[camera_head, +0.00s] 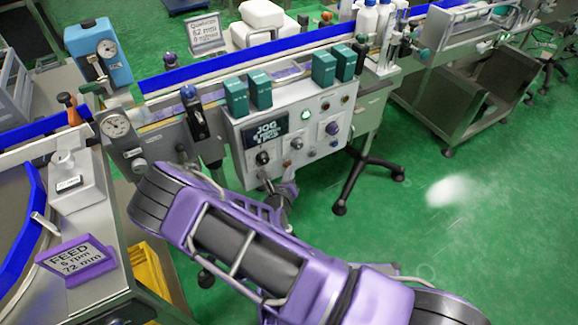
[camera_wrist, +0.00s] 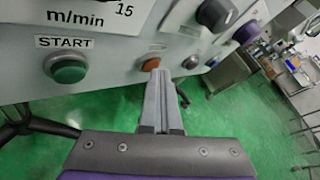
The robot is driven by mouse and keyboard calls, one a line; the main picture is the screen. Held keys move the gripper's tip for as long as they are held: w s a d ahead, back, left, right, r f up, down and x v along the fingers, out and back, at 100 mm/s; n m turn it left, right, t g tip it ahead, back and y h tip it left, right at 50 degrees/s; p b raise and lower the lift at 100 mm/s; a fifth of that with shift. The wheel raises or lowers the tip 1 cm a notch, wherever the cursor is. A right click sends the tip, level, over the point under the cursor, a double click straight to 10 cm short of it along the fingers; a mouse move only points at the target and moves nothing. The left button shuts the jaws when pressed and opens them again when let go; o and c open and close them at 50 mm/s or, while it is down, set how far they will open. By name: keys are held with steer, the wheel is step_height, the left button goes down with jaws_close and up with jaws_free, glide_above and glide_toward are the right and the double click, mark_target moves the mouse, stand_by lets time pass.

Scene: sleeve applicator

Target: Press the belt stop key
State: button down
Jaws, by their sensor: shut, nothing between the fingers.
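The control panel (camera_head: 309,122) is a pale box front with a display, knobs and buttons. In the wrist view a green button (camera_wrist: 68,69) sits under a START label at the left. A round orange-red button (camera_wrist: 151,64) lies right at my fingertips, partly covered by them, its label hidden. Which of these is the belt stop key I cannot read. My gripper (camera_wrist: 158,74) is shut and empty, pointing at the panel's lower part. Whether it touches the button I cannot tell.
A dark knob (camera_wrist: 214,14) and a purple knob (camera_wrist: 248,32) are above and right on the panel. Green boxes (camera_head: 323,69) stand along the panel's top edge. A conveyor with a blue rail (camera_head: 230,54) runs behind. The green floor (camera_head: 470,240) at right is clear.

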steer(key=shift+d+r, duration=0.1)
steer(key=shift+s+d+p, duration=0.35)
steer(key=shift+s+p, duration=0.2)
steer(key=shift+s, duration=0.1)
steer(key=shift+s+d+p, duration=0.65)
steer(key=shift+s+d, duration=0.1)
steer(key=shift+s, duration=0.3)
steer(key=shift+s+d+p, duration=0.6)
steer(key=shift+s+d, duration=0.1)
steer(key=shift+s, duration=0.35)
